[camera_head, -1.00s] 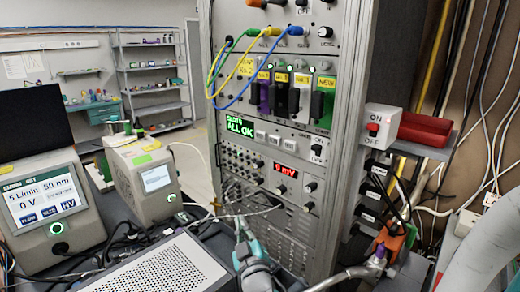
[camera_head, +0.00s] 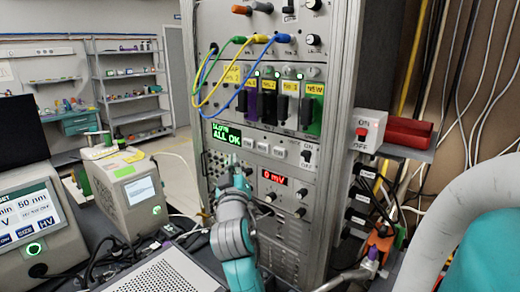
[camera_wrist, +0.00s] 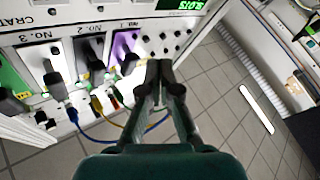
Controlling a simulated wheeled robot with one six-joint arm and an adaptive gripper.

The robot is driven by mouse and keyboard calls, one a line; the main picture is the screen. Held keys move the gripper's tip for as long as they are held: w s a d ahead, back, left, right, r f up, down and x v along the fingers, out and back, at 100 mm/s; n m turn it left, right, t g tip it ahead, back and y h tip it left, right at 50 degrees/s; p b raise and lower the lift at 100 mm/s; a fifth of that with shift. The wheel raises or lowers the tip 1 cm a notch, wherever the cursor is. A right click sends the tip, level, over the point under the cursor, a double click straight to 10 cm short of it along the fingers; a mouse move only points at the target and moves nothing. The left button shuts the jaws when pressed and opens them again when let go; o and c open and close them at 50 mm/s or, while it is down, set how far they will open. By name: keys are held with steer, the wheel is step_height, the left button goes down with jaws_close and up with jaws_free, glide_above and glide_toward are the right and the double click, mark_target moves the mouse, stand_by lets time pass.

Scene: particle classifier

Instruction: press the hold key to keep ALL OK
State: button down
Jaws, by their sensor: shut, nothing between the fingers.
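In the head view the green display (camera_head: 227,134) on the rack reads "ALL OK". Several small pale keys (camera_head: 262,147) sit in a row right of it; their labels are too small to read, so I cannot tell which is the hold key. My gripper (camera_head: 233,164) points up in front of the rack panel, just below the display and keys. Whether it touches the panel cannot be told. In the wrist view my gripper (camera_wrist: 160,84) is shut and empty, and the green display (camera_wrist: 178,5) is cut off at the top edge.
Numbered modules (camera_head: 268,103) with yellow, blue and green cables sit above the display. A red readout (camera_head: 275,177) shows 0 mV below. A white ON/OFF switch box (camera_head: 366,130) and red tray (camera_head: 410,131) stand right. Bench instruments (camera_head: 130,185) stand left.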

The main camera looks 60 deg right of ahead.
mark_target(260, 146)
steer(key=shift+s+d, duration=0.35)
steer(key=shift+d, duration=1.1)
steer(key=shift+s+d, duration=0.35)
steer(key=shift+d, duration=1.05)
steer(key=shift+s+d, duration=0.35)
steer(key=shift+d, duration=1.1)
steer(key=shift+d, duration=0.15)
steer(key=shift+s+d, duration=0.1)
steer(key=shift+d, duration=0.15)
steer(key=shift+s+d, duration=0.2)
steer(key=shift+d, duration=0.65)
steer(key=shift+a, duration=0.15)
steer(key=shift+w+a, duration=0.15)
steer(key=shift+a, duration=0.45)
steer(key=shift+w+a, duration=0.15)
steer(key=shift+a, duration=0.4)
